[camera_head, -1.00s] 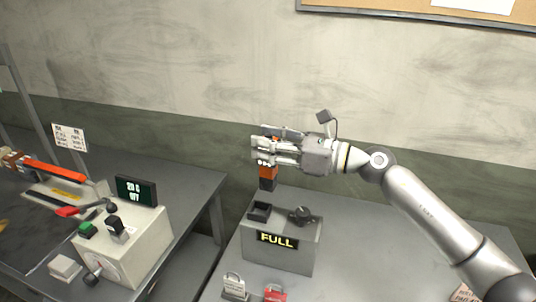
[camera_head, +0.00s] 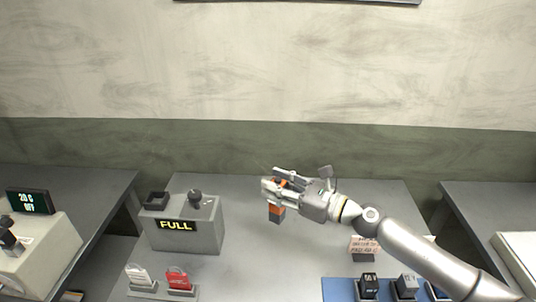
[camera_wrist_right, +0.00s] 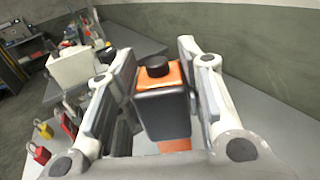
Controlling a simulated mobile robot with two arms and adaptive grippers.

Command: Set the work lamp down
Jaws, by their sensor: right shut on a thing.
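My right gripper (camera_head: 272,186) is shut on the work lamp (camera_head: 275,213), an orange and dark grey block that hangs below its fingers. The lamp is over the grey bench (camera_head: 300,240), right of the grey box with the FULL sign. I cannot tell whether its bottom touches the bench. In the right wrist view the lamp (camera_wrist_right: 162,108) shows its orange top with a black knob, upright between the fingers of the right gripper (camera_wrist_right: 155,85). My left gripper is not in view.
The FULL box (camera_head: 205,237) stands left of the lamp. White (camera_head: 138,274) and red (camera_head: 178,277) padlocks stand before it. A blue mat (camera_head: 338,290) with several small blocks and a sign (camera_head: 363,246) lie right. Bare bench surrounds the lamp.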

